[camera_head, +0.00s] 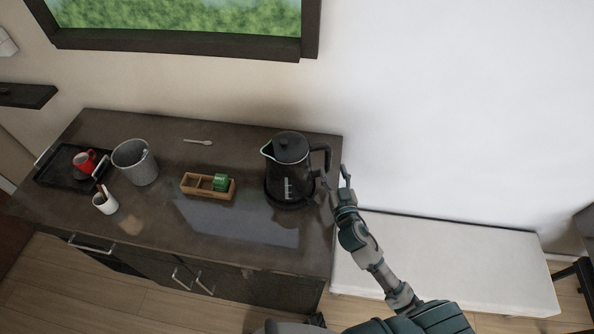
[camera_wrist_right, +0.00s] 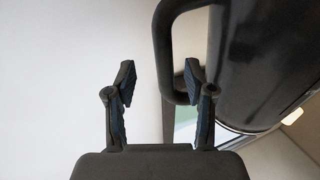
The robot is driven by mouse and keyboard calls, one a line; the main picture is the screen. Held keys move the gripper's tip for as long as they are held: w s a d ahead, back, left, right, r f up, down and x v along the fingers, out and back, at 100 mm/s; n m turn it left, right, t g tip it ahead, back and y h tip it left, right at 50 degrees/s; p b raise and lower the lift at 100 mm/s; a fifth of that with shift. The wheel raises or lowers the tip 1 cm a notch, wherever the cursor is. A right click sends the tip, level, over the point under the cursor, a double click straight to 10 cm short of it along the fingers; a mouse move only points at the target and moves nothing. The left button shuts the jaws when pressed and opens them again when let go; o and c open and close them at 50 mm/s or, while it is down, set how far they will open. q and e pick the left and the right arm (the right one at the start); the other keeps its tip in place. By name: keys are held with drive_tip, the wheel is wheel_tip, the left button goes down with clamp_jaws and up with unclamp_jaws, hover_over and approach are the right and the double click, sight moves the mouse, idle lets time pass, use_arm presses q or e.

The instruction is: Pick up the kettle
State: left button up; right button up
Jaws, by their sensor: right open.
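The black kettle (camera_head: 288,168) stands upright on its base near the right end of the vanity top, its spout to the left and its handle (camera_head: 326,160) to the right. My right gripper (camera_head: 338,178) is open just to the right of the kettle, close to the handle. In the right wrist view, the gripper (camera_wrist_right: 158,82) has its two fingers apart. The kettle body (camera_wrist_right: 265,60) fills the upper right there, and the handle (camera_wrist_right: 162,45) reaches down near the right fingertip. Whether they touch is unclear. My left gripper is not in view.
A wooden holder (camera_head: 196,190) with a green packet lies left of the kettle. A grey bucket (camera_head: 135,163), a white cup (camera_head: 105,205), a black tray (camera_head: 52,181) with a red mug (camera_head: 83,161) and a spoon (camera_head: 198,142) are further left. A white bench (camera_head: 460,262) stands at right.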

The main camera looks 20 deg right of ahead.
sight(329, 164)
drive_tip(key=w, duration=0.5)
drive_tip(key=shift+w+f+p, duration=0.25)
drive_tip(key=shift+f+p, duration=0.05)
drive_tip(key=shift+p, duration=0.05)
drive_tip(key=shift+s, duration=0.15)
drive_tip(key=shift+c, duration=1.3)
drive_tip(key=shift+d, duration=0.1)
clamp_jaws()
drive_tip(key=shift+r, duration=0.1)
